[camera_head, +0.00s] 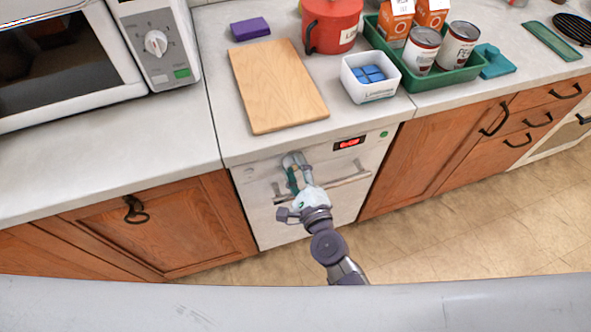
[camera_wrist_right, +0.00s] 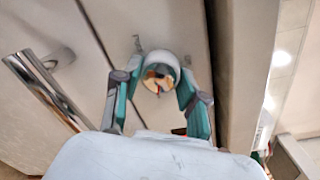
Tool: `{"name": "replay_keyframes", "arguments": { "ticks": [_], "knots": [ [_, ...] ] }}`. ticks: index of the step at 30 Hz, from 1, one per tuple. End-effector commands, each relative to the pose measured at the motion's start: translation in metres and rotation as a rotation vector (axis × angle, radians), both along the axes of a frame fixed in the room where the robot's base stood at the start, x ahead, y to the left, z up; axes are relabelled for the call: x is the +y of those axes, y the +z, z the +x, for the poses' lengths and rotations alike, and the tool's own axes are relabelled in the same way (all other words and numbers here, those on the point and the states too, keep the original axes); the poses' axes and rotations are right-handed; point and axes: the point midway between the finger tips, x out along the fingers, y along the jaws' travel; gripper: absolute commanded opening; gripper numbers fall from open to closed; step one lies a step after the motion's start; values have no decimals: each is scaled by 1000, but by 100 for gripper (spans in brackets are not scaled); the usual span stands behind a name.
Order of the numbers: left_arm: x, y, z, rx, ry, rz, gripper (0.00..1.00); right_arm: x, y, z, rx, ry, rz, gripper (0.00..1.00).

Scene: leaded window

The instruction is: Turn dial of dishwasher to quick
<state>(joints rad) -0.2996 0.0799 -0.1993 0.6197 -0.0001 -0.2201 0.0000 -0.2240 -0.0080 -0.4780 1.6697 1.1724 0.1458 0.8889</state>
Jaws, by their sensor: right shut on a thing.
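The white dishwasher (camera_head: 345,197) is set under the counter, with a bar handle (camera_head: 350,178) across its front and a small red display (camera_head: 349,143). Its dial (camera_wrist_right: 158,78) shows in the right wrist view, between the fingers of my right gripper (camera_wrist_right: 156,80). In the head view the right gripper (camera_head: 297,165) is at the upper left of the dishwasher front and hides most of the dial. It is shut on the dial. The dial's markings and pointer setting cannot be read. My left gripper is not in view.
The dishwasher handle also shows in the right wrist view (camera_wrist_right: 52,88), left of the fingers. The counter edge juts out above the dial. A cutting board (camera_head: 277,85), a white container (camera_head: 372,91) and a microwave (camera_head: 158,55) stand on the counter.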

Motion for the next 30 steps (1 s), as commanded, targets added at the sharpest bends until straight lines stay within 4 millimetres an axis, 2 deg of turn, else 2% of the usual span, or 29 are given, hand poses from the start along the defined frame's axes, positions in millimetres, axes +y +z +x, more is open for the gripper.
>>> {"name": "replay_keyframes", "arguments": {
  "ticks": [9,25,26,30],
  "knots": [
    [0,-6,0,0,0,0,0,-1,-1,0,36,-2,107,7],
    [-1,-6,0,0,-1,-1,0,0,-1,0,43,-1,124,7],
    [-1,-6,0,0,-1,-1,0,-1,-1,0,42,-1,124,47],
    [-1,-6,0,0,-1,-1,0,0,-1,0,42,-1,124,67]
  ]
}}
